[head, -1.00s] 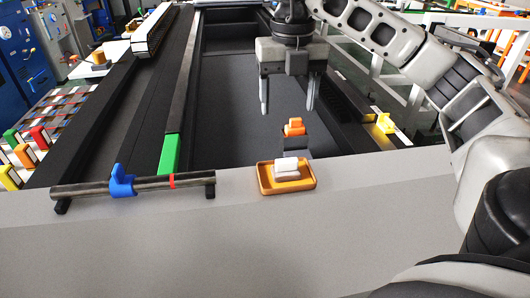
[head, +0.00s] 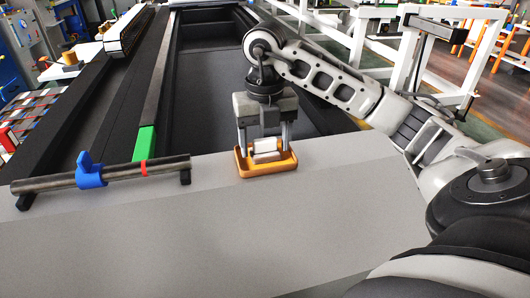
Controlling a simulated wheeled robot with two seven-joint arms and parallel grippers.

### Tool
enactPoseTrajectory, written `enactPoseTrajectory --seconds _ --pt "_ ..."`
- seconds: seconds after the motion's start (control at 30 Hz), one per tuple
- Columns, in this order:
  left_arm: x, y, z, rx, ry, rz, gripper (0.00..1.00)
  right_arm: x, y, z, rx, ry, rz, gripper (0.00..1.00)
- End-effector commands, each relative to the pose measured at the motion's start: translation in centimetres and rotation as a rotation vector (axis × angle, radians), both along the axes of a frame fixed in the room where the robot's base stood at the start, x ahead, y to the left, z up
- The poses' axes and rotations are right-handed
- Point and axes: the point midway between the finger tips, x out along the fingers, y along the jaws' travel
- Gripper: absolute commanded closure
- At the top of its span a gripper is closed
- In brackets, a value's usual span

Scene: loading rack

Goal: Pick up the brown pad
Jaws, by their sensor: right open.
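An orange-brown tray (head: 268,173) sits on the pale grey ledge. A small stack with a white block (head: 265,145) on top lies in it. A darker, brownish layer shows under the white block; I cannot tell for certain whether it is the brown pad. My right gripper (head: 264,148) points down over the tray, open, with one finger on each side of the stack. I cannot tell whether the fingers touch it. My left gripper is not in view.
A dark rod with a blue clamp (head: 90,172) and a red band rests on the ledge at left. A green-ended rail (head: 146,140) lies behind it. The ledge front (head: 220,230) is clear. A dark trough (head: 205,70) lies behind.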

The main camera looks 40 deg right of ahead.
Motion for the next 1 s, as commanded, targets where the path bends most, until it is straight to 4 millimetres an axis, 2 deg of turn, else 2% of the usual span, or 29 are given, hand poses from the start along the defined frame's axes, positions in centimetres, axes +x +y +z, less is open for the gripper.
enactPoseTrajectory --seconds 0.1,0.33,0.37,0.47,0.83,1.0 --pt "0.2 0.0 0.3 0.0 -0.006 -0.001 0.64 0.0 0.0 -0.9 -0.001 0.0 0.0 0.33" --pt "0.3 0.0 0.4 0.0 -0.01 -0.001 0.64 0.0 0.0 -1.0 -0.001 -0.003 0.001 0.33" --pt "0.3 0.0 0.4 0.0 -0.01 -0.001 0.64 0.0 0.0 -1.0 -0.001 -0.003 0.001 0.38" --pt "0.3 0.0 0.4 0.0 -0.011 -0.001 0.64 0.0 0.0 -1.0 -0.001 -0.003 0.001 0.66" --pt "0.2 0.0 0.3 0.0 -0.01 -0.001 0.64 0.0 0.0 -0.7 -0.001 -0.003 0.0 0.67" --pt "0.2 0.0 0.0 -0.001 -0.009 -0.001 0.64 0.1 0.0 0.8 0.0 -0.007 0.0 0.67"
